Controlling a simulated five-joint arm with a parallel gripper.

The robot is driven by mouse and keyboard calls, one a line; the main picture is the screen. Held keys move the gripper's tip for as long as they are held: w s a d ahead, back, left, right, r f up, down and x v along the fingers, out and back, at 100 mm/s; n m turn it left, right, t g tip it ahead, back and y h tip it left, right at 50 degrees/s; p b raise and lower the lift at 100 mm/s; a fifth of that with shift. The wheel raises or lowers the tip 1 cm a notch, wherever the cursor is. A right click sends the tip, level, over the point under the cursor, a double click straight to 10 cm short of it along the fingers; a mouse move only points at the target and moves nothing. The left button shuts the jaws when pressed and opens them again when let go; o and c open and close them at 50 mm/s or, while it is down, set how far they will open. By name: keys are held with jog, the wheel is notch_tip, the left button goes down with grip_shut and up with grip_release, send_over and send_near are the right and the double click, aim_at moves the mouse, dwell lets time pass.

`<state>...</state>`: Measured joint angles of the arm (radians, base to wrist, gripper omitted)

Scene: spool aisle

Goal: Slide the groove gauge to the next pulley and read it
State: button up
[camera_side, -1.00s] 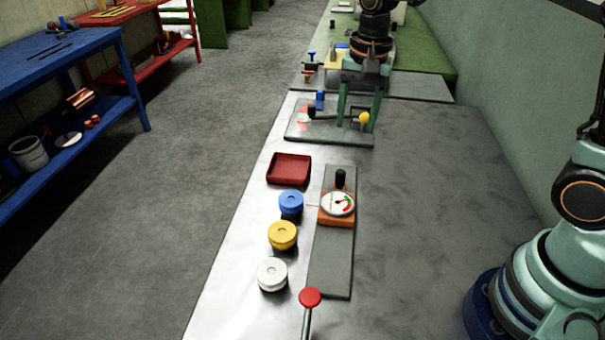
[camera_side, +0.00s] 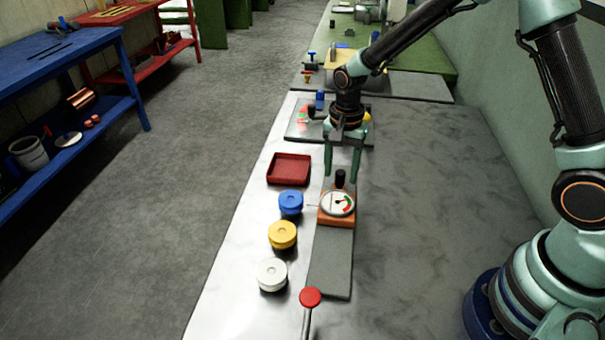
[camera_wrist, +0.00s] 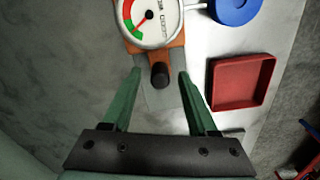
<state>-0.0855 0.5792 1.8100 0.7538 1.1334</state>
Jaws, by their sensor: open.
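The groove gauge, a white round dial (camera_side: 338,203) with red and green marks on an orange block (camera_side: 336,221), sits on a grey rail (camera_side: 331,265). Its black knob (camera_side: 340,178) stands upright at the far end. The gauge tip points at the blue pulley (camera_side: 290,201). A yellow pulley (camera_side: 282,234) and a white pulley (camera_side: 271,273) stand nearer in the same row. My gripper (camera_side: 342,175) is open, over the knob's end of the gauge. In the wrist view, my gripper's fingers (camera_wrist: 160,72) stand apart, one on each side of the black knob (camera_wrist: 159,75).
A dark red tray (camera_side: 289,168) lies left of the rail's far end. A red-topped lever (camera_side: 310,297) stands at the near end. A plate with a yellow ball (camera_side: 365,117) and small fixtures lies behind my gripper. The bench right of the rail is clear.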

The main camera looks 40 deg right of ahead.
jog(key=shift+f, duration=0.9)
grip_shut()
dwell(0.9)
